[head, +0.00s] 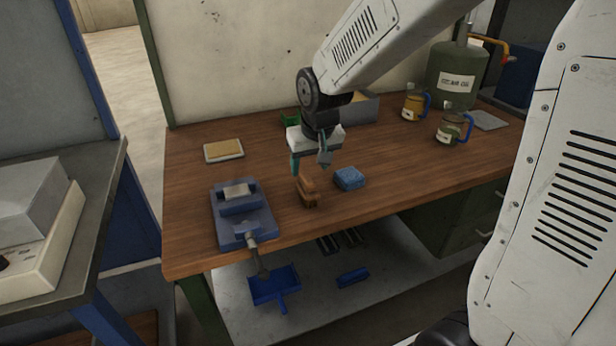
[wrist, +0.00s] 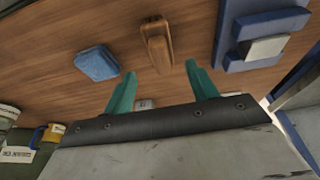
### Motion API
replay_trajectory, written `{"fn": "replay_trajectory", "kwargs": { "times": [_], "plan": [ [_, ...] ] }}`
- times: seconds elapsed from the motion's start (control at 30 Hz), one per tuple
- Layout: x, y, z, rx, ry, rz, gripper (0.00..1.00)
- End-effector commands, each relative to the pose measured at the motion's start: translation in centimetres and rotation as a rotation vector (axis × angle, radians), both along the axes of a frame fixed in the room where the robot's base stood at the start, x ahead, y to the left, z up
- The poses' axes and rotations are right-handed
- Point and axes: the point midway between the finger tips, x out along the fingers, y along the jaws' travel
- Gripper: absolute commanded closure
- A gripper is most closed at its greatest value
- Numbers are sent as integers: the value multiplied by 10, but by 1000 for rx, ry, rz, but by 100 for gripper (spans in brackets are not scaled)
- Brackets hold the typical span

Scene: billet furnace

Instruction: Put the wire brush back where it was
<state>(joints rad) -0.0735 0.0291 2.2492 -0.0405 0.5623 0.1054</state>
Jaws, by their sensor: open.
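A brown wooden-bodied thing, which looks like the wire brush (head: 308,191), lies on the wooden bench near its front edge, between the blue vise and a blue sponge. Its bristles cannot be made out. My gripper (head: 310,165) is above and a little behind it, pointing down, open with nothing between its teal fingers. In the wrist view the brush (wrist: 156,45) lies beyond the gap between the fingertips (wrist: 160,70), apart from them.
The blue vise (head: 240,212) stands left of the brush, the blue sponge (head: 349,179) right. A yellow pad on a tray (head: 224,150) lies behind. A blue dustpan (head: 275,285) is below the bench.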

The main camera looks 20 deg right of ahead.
Motion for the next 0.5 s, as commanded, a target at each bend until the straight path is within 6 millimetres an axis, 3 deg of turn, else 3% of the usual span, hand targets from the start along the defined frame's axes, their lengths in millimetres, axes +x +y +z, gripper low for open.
{"fn": "replay_trajectory", "kwargs": {
  "times": [0.2,0.5],
  "plan": [
    [-10,0,34,0,-2,0,42],
    [-19,-1,47,-1,3,0,42]
  ]
}}
